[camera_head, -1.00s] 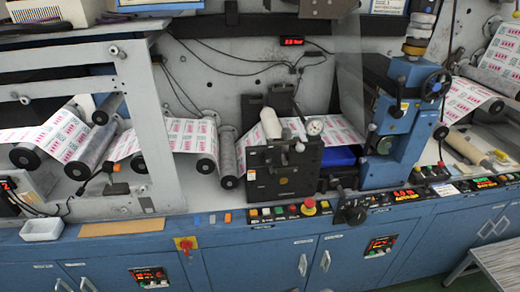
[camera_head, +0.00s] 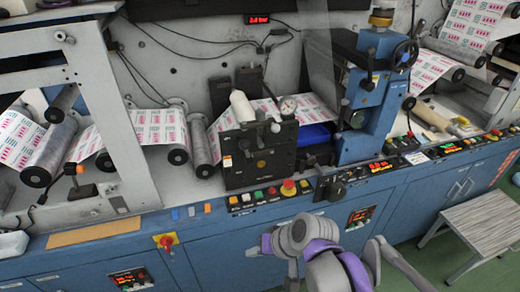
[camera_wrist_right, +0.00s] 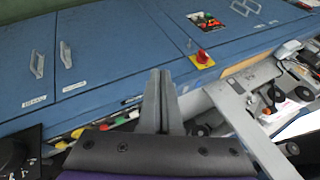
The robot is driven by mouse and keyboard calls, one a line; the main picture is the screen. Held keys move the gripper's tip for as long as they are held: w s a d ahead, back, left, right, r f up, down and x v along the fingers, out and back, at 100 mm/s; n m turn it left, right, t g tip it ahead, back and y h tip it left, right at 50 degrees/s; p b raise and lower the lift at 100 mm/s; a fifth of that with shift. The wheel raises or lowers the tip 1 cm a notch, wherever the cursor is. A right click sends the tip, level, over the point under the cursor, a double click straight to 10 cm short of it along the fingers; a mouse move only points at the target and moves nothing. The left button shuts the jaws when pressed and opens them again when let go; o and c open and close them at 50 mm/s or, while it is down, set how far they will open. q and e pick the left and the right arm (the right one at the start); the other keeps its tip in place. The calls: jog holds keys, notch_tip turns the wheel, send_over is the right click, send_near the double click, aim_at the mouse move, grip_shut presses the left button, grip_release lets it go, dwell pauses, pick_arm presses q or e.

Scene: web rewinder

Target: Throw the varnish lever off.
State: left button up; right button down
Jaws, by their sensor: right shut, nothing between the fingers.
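I cannot tell for sure which control is the varnish lever. A black lever-like handle (camera_head: 331,187) sits on the front console, right of the red emergency button. A dark upright unit with a white roller-shaped grip (camera_head: 242,106) stands behind the console. At the left, a small orange-topped lever (camera_head: 79,169) stands by the rollers. My right gripper (camera_head: 264,246) is low in front of the blue cabinets, apart from these controls. In the right wrist view, its two fingers (camera_wrist_right: 162,98) are together and empty. My left gripper is not in view.
The console carries several buttons and a red emergency button (camera_head: 288,187). A red switch on a yellow plate (camera_head: 165,241) is on the cabinet front. A step stool (camera_head: 486,228) stands at the right. Printed web (camera_head: 160,128) runs over rollers behind. Green floor shows at right.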

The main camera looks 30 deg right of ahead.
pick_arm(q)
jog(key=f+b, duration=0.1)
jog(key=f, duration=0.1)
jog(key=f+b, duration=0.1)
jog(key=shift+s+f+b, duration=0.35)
pick_arm(e)
jog(key=w+d+r+m+t+y, duration=0.1)
jog(key=w+d+r+m+t, duration=0.2)
jog(key=w+d+r+t, duration=0.2)
jog(key=w+d+r+m+t+y, duration=0.1)
jog(key=w+d+r+m+t, duration=0.3)
jog(key=d+r, duration=0.6)
jog(key=w+d, duration=0.1)
jog(key=d, duration=0.5)
jog(key=shift+w+r+t, duration=0.15)
jog(key=shift+r+t, duration=0.2)
jog(key=shift+t, duration=0.05)
send_near(246, 152)
jog(key=w+d+r, duration=0.3)
jog(key=w+r, duration=0.1)
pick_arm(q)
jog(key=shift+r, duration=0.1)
pick_arm(e)
jog(key=a, duration=0.1)
jog(key=w+a+f, duration=0.1)
jog(key=a, duration=0.1)
jog(key=shift+w+a+f, duration=0.15)
jog(key=shift+w+a, duration=0.05)
jog(key=shift+w, duration=0.2)
